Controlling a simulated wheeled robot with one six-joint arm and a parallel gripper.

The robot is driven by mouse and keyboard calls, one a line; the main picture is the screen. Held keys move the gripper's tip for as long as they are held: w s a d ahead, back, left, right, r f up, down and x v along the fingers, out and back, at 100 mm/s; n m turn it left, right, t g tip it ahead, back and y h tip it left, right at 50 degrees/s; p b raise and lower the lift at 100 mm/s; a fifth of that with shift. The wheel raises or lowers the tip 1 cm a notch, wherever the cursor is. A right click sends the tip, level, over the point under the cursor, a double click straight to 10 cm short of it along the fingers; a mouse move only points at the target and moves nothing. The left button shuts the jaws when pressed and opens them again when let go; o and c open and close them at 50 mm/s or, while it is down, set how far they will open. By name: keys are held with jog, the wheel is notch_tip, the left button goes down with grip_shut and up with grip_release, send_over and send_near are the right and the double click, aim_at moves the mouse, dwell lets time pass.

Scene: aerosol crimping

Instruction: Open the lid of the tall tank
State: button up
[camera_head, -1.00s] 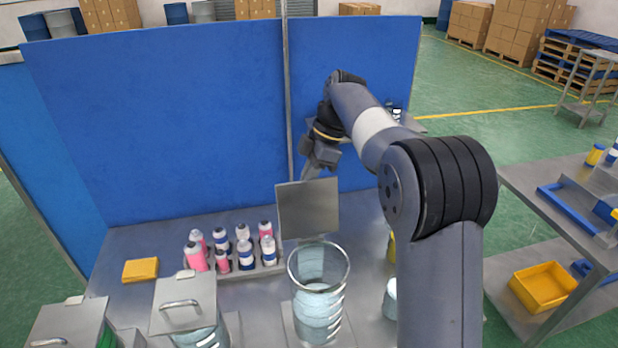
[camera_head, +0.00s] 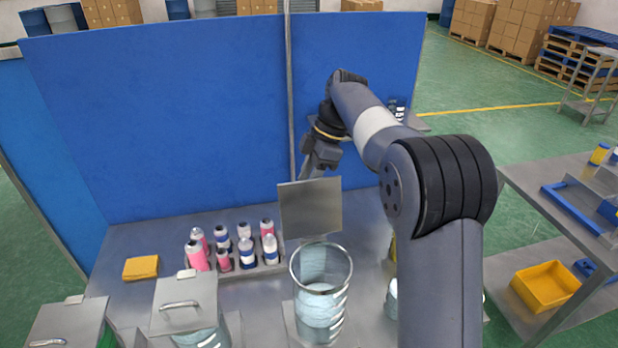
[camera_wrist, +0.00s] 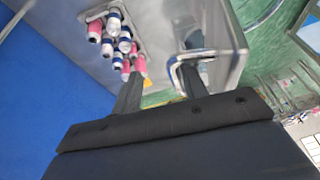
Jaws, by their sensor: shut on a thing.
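The tall clear tank (camera_head: 321,300) stands on the bench in the head view, with its round mouth uncovered. Its square grey metal lid (camera_head: 311,208) stands nearly upright at the far side of the rim. My gripper (camera_head: 314,174) is behind the lid's upper part, and its fingertips are largely hidden there. The gripper is shut on the lid's handle, though the contact itself is hard to see.
Pink and blue-white bottles (camera_head: 246,250) stand in a rack left of the tank. Lidded tanks (camera_head: 184,304) are at the front left. A yellow block (camera_head: 141,267) lies on the bench. A blue partition (camera_head: 160,120) rises behind. A side table (camera_head: 560,185) is at right.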

jog(key=shift+w+r, duration=0.1)
jog(key=v, duration=1)
jog(key=shift+r, duration=0.3)
jog(key=shift+d, duration=0.1)
jog(key=w+x, duration=0.1)
jog(key=x, duration=0.5)
jog(key=shift+s, duration=0.5)
